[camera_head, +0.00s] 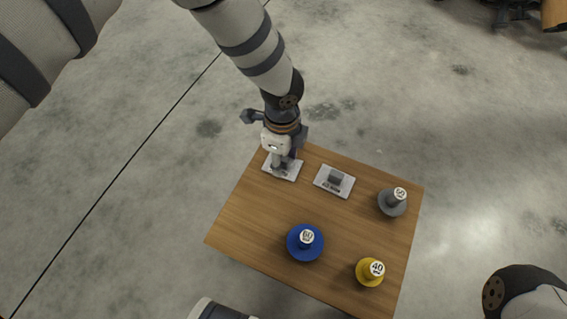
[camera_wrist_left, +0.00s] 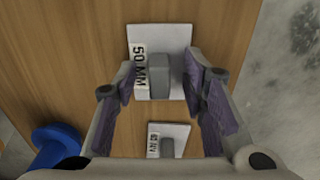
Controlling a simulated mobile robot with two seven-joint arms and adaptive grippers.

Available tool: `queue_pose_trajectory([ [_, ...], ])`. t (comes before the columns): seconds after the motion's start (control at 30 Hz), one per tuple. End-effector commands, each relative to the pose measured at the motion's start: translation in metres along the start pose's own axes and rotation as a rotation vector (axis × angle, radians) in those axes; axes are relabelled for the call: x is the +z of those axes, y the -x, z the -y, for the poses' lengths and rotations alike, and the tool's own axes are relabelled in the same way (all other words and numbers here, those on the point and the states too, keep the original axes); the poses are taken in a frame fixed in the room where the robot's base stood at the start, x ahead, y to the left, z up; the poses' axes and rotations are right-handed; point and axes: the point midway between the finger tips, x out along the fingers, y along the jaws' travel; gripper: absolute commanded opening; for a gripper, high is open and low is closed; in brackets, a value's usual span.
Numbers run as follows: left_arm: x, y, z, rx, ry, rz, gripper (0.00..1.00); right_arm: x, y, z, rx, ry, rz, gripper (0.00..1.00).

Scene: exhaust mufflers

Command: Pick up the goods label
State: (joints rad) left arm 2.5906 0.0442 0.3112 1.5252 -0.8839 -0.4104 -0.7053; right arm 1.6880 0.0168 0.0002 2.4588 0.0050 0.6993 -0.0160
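A goods label (camera_head: 293,174), a white plate with a grey block on it, lies near the back left edge of the wooden table. In the left wrist view this label (camera_wrist_left: 176,35) reads "50 MM". My left gripper (camera_head: 281,165) is over it, pointing down. In the left wrist view the left gripper (camera_wrist_left: 162,78) is open, with its fingers on either side of the grey block (camera_wrist_left: 159,76) and a gap visible to each. A second label (camera_head: 345,187) lies to the right; it is partly seen low in the left wrist view (camera_wrist_left: 180,130). My right gripper is not in view.
On the wooden table (camera_head: 250,215) stand a grey piece (camera_head: 390,208), a blue piece (camera_head: 305,252) and a yellow piece (camera_head: 366,277), each with a numbered white top. The left front of the table is bare. Concrete floor surrounds it.

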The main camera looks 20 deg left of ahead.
Motion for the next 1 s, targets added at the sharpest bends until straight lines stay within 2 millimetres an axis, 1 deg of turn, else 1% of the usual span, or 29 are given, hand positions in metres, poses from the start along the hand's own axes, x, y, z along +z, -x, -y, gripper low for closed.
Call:
queue_pose_trajectory([
  [0.07, 0.000, 0.002, 0.000, -0.002, 0.000, 0.000, 0.38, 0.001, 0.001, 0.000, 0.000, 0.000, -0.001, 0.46],
  [0.17, 0.000, 0.002, 0.000, -0.001, 0.000, 0.000, 0.18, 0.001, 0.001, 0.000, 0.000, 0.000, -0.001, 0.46],
  [0.2, 0.000, 0.002, 0.000, -0.001, 0.000, 0.000, 0.09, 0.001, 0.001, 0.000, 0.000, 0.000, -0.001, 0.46],
  [0.23, 0.000, 0.002, 0.000, -0.001, 0.000, 0.000, 0.03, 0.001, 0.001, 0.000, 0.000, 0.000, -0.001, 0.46],
  [0.57, 0.000, 0.003, 0.000, -0.001, 0.001, 0.000, 0.02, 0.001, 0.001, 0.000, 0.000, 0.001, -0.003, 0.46],
  [0.67, 0.000, 0.009, 0.000, -0.002, 0.001, 0.000, 0.02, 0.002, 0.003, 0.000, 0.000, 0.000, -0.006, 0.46],
  [0.77, 0.000, 0.025, 0.001, -0.005, 0.001, -0.001, 0.02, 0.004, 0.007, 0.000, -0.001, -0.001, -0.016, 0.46],
  [0.83, 0.000, 0.043, 0.000, -0.006, 0.000, -0.001, 0.02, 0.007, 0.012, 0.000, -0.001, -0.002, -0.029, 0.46],
  [0.97, -0.007, 0.083, -0.029, -0.009, -0.005, 0.002, 0.02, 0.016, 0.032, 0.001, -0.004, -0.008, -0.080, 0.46],
  [1.0, -0.009, 0.095, -0.039, -0.010, -0.005, 0.003, 0.02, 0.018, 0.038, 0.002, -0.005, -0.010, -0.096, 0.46],
])
